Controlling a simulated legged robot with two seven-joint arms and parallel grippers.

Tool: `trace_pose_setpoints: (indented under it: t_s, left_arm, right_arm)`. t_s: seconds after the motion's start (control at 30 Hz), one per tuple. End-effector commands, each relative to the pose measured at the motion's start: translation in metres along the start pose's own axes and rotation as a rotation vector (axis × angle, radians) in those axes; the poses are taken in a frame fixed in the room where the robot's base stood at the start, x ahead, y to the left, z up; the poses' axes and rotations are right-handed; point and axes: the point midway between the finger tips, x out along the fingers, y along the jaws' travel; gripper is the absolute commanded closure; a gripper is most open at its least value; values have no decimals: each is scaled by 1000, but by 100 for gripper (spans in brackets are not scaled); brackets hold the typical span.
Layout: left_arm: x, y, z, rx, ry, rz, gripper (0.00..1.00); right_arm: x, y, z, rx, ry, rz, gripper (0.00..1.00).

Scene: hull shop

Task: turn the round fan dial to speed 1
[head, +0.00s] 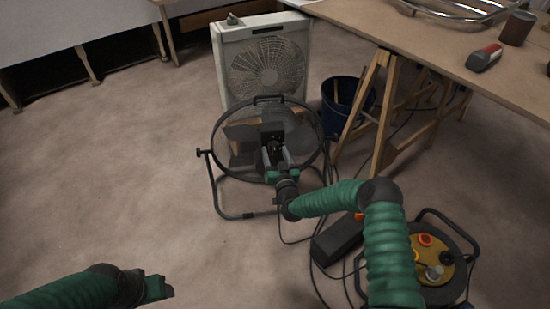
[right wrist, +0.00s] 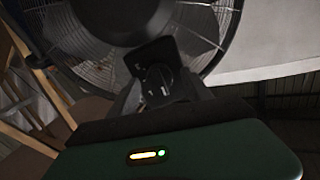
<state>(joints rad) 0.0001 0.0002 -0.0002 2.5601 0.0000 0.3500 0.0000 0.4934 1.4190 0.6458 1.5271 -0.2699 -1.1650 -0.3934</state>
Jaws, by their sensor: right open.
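The round black floor fan (head: 216,143) stands on the carpet in its tubular stand. Its dial (right wrist: 158,82) is a dark knob on a black housing (right wrist: 150,55) at the fan's hub, seen in the right wrist view. A small pale mark shows on the knob, but I cannot read the setting. My right gripper (head: 274,157) is open at the hub, its fingers pointing at the housing and hiding the dial in the head view. I cannot tell whether the fingers touch the knob. My left gripper (head: 160,288) is low at the left, away from the fan.
A white box fan (head: 218,60) stands behind the round fan. A dark blue bucket (head: 341,112) and a wooden trestle table (head: 420,35) are at the right. A cable reel (head: 440,262) and loose cables lie near my right arm. The carpet at left is clear.

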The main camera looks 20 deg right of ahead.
Motion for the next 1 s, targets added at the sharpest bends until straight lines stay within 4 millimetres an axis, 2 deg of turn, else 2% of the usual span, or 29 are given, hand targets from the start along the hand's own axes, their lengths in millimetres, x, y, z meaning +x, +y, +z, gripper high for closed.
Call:
trace_pose_setpoints:
  t_s: [0.27,0.7,1.0]
  left_arm:
    - [0,0,0,0,0,0,42]
    - [0,0,0,0,0,0,42]
    - [0,0,0,0,0,0,42]
  right_arm:
    - [2,0,-1,0,-1,0,44]
    - [2,0,0,0,-1,-1,100]
    - [2,0,0,28,1,-1,100]
